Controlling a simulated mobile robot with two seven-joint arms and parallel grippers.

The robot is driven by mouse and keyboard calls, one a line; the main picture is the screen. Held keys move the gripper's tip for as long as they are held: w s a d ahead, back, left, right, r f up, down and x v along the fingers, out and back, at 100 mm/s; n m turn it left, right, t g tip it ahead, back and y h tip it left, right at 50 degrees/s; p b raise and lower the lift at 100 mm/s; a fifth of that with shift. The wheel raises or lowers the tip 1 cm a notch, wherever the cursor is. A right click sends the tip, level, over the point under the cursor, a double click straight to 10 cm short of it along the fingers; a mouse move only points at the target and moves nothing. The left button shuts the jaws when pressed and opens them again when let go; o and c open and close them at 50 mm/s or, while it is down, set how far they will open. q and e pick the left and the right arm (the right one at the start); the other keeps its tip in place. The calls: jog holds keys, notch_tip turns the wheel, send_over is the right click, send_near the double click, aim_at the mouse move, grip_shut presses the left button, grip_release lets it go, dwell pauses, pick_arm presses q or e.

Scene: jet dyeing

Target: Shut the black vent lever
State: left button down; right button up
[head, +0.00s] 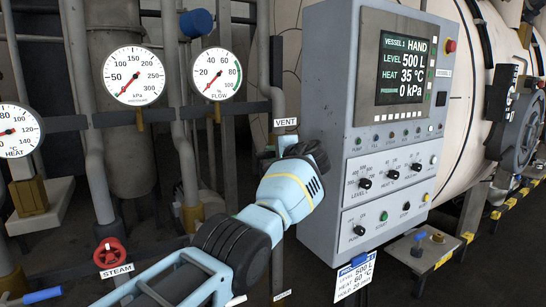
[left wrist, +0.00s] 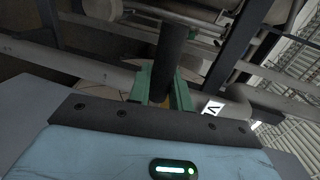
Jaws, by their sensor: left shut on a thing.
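My left gripper (head: 283,143) reaches up from the bottom of the head view to the pipework just under the white VENT label (head: 285,122). In the left wrist view its green fingers (left wrist: 161,88) are closed around a dark bar, the black vent lever (left wrist: 173,50), which runs up and away from between them. In the head view my gripper and wrist hide the lever, so its angle there cannot be told. My right gripper is in neither view.
The grey control cabinet (head: 330,200) stands close to the right of my left wrist. Pressure (head: 133,75) and flow (head: 216,74) gauges hang to the left. A red STEAM handwheel (head: 110,251) is at lower left, near my forearm.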

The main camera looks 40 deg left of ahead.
pick_arm(q)
jog(key=shift+r, duration=0.2)
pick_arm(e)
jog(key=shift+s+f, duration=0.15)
pick_arm(q)
jog(key=c, duration=1.5)
grip_release()
jog(key=shift+c, duration=0.2)
jog(key=shift+o, duration=1.1)
jog(key=shift+f, duration=0.1)
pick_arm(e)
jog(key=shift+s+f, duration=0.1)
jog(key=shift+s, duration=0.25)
pick_arm(q)
jog(key=shift+s+d, duration=0.15)
jog(key=shift+d, duration=0.15)
jog(key=p+v, duration=0.2)
jog(key=v, duration=0.5)
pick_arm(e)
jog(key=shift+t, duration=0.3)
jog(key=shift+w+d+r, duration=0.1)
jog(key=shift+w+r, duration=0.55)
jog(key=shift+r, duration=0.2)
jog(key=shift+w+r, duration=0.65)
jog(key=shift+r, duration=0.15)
